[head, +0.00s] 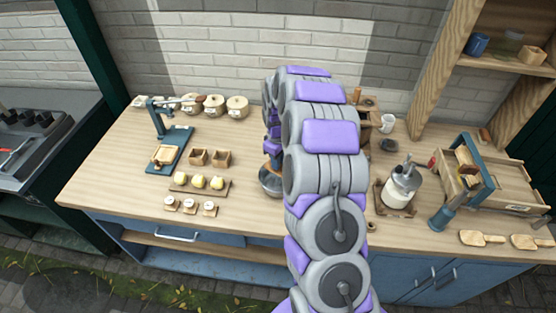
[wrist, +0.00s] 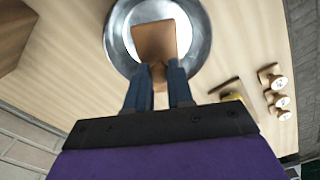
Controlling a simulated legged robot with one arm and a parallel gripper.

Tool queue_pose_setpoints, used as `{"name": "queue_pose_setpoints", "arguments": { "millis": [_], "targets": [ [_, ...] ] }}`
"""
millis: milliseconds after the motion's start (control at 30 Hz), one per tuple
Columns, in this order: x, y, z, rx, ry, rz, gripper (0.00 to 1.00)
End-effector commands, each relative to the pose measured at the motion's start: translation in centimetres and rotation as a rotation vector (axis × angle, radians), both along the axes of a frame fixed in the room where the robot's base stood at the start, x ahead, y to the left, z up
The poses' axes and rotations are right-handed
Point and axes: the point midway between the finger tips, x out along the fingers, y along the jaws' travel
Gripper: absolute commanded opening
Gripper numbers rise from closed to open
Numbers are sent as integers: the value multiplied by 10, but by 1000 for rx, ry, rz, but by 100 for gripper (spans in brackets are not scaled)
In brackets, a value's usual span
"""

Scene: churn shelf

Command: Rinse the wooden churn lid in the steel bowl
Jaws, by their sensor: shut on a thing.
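The steel bowl (wrist: 197,40) is round and shiny in the wrist view. In the head view the bowl (head: 268,186) shows only in part at the left edge of my arm. My gripper (wrist: 160,72) points down over the bowl. Its two blue-grey fingers are shut on a brown wooden piece (wrist: 155,40), which looks to be the churn lid. The lid lies within the bowl's outline; whether it touches the bowl's bottom or any water I cannot tell. In the head view my arm hides most of this spot.

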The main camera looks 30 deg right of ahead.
Motion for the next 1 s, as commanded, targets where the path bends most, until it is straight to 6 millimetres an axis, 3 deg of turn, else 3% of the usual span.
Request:
{"name": "queue_pose_setpoints", "arguments": {
  "millis": [333,733,1000],
  "targets": [
    [0,0,5,0,0,0,0],
    [0,0,38,0,-1,0,0],
    [0,0,40,0,0,0,0]
  ]
}}
